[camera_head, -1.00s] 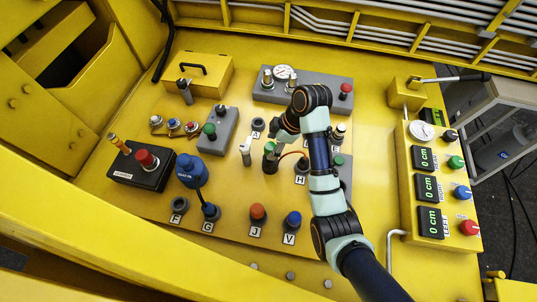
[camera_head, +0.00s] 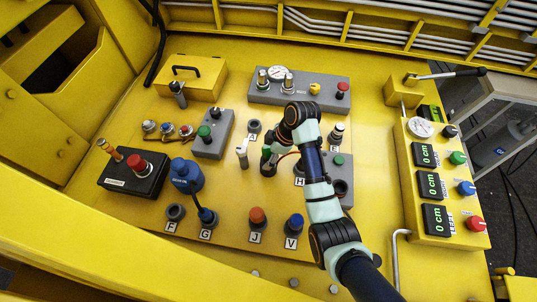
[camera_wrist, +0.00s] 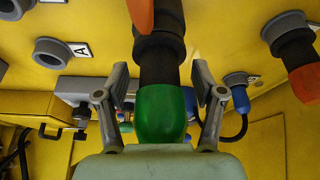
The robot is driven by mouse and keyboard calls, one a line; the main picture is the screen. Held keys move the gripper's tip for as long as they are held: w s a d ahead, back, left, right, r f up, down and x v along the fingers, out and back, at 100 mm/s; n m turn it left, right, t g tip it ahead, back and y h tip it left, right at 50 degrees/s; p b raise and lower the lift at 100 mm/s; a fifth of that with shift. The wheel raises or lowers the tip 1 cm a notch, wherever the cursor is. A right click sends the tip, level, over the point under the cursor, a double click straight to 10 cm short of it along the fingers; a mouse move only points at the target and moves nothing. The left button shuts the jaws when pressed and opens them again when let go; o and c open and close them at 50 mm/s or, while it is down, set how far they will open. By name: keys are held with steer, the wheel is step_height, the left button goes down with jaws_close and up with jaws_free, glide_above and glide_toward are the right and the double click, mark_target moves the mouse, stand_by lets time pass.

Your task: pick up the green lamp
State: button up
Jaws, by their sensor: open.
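The green lamp (camera_wrist: 161,113) is a rounded green cap on a dark, stepped cylinder. In the wrist view it lies between the two grey fingers of my gripper (camera_wrist: 160,85), with a visible gap on both sides. In the head view the green lamp (camera_head: 265,152) sits above a black base (camera_head: 268,169) near the panel's middle. My gripper (camera_head: 272,157) is beside and over it there, and its fingers are partly hidden by the arm. My gripper is open and holds nothing.
A grey lever (camera_head: 243,156) stands just left of the lamp. A blue connector (camera_head: 186,176) stands further left, with orange (camera_head: 257,217) and blue (camera_head: 294,224) lamps nearer the front. A grey box (camera_head: 215,133) with a green button is behind left. Bare yellow panel lies between them.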

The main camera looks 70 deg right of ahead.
jaws_close()
stand_by(0.3)
steer(key=shift+r, duration=0.15)
step_height(320, 180, up, 20)
steer(key=p, duration=1.4)
